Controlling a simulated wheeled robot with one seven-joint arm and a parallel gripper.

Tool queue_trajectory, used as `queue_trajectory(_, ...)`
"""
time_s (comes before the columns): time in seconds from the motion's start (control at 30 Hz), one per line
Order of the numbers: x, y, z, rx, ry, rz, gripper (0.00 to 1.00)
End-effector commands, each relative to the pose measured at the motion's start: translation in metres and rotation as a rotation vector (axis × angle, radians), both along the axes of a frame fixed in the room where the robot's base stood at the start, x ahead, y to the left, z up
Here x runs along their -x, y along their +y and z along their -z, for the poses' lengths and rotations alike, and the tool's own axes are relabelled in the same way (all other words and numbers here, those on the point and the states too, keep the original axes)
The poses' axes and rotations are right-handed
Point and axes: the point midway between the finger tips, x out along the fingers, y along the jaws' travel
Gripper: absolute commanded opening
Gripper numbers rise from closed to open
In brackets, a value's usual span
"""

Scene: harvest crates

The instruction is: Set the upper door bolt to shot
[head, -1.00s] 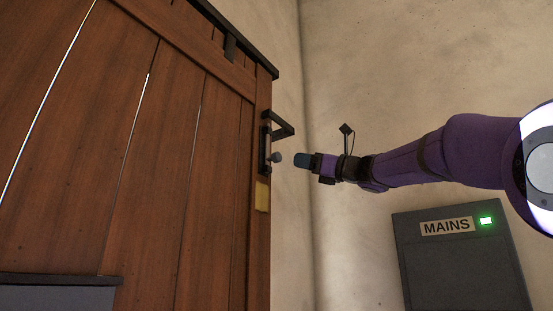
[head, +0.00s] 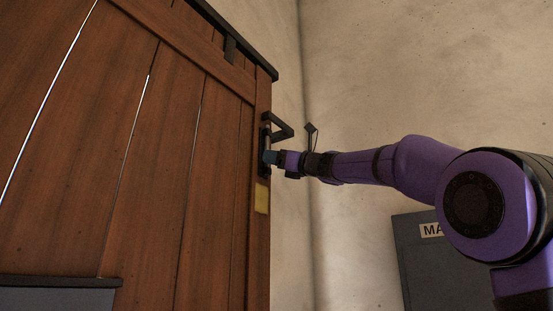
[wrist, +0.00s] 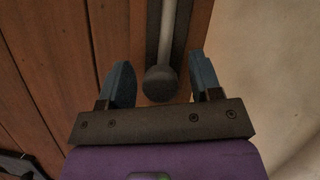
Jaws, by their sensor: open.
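The upper door bolt (head: 266,140) is a dark fitting upright on the door's right edge. In the wrist view it shows as a pale rod ending in a round dark knob (wrist: 160,84). My gripper (head: 269,157) is at the bolt's lower part in the head view, covering the knob there. In the wrist view my gripper (wrist: 161,84) is open, with one blue finger on each side of the knob. Gaps show between the knob and both fingers. The wooden door (head: 150,150) fills the left of the head view.
A dark bracket (head: 281,128) juts out to the right just above my gripper. A yellowish plate (head: 262,197) sits below the bolt on the door edge. A grey mains box (head: 405,260) is on the wall at right, partly hidden by my arm. Bare wall lies between.

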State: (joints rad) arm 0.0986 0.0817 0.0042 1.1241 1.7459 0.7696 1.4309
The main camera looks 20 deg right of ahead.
Motion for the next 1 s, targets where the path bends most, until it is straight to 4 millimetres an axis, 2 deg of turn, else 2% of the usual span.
queue_trajectory(0.03,0.000,0.000,0.000,0.000,0.000,0.000,0.58)
queue_trajectory(0.07,0.000,0.000,0.000,0.000,0.000,0.000,0.54)
queue_trajectory(0.3,0.000,0.000,0.000,0.000,0.000,0.000,0.00)
queue_trajectory(0.47,0.000,0.000,-0.003,0.001,-0.001,-0.001,0.00)
queue_trajectory(0.8,-0.001,0.000,-0.041,0.002,-0.002,-0.001,0.00)
queue_trajectory(1.0,0.000,0.000,-0.049,0.000,-0.001,0.001,0.00)
